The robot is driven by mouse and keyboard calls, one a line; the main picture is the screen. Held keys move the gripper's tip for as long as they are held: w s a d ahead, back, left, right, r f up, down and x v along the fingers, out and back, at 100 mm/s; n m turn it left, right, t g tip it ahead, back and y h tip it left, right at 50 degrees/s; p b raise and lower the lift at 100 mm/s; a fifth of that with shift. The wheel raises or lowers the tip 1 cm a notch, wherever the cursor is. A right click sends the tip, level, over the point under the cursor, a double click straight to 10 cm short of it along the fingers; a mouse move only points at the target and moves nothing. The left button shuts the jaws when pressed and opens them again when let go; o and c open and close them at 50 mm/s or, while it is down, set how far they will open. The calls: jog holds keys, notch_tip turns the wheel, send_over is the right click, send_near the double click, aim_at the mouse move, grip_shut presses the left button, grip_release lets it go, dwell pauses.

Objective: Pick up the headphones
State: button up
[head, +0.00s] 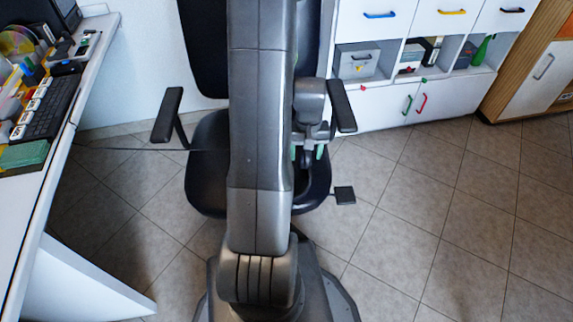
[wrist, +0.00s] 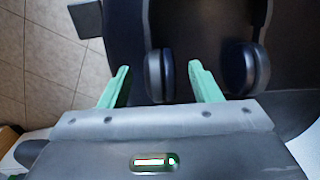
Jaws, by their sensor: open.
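The headphones (wrist: 158,76) lie on the dark chair seat (wrist: 200,20) in the wrist view. They are dark, with two round ear cups and a band running up out of the picture. My gripper (wrist: 159,67) is open, its two green fingers apart. One ear cup shows between the fingers; the other ear cup (wrist: 246,70) is outside them, to the right. I cannot tell whether a finger touches the cup. In the head view my gripper (head: 307,152) is over the right side of the chair seat (head: 205,180), and my arm hides much of the chair.
Armrests (head: 167,115) rise on both sides of the chair, the right one (head: 342,105) close to my wrist. A white desk (head: 60,165) with a keyboard stands at the left. White cabinets (head: 455,100) are behind at the right. The tiled floor (head: 440,220) at the right is clear.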

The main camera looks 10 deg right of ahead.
aim_at(305, 162)
jog(key=f, duration=0.1)
jog(key=f+b, duration=0.1)
jog(key=f, duration=0.3)
jog(key=shift+w+f+b, duration=0.2)
jog(key=shift+w+b, duration=0.1)
jog(key=shift+b, duration=0.1)
jog(key=shift+r, duration=0.1)
jog(key=c, duration=1.2)
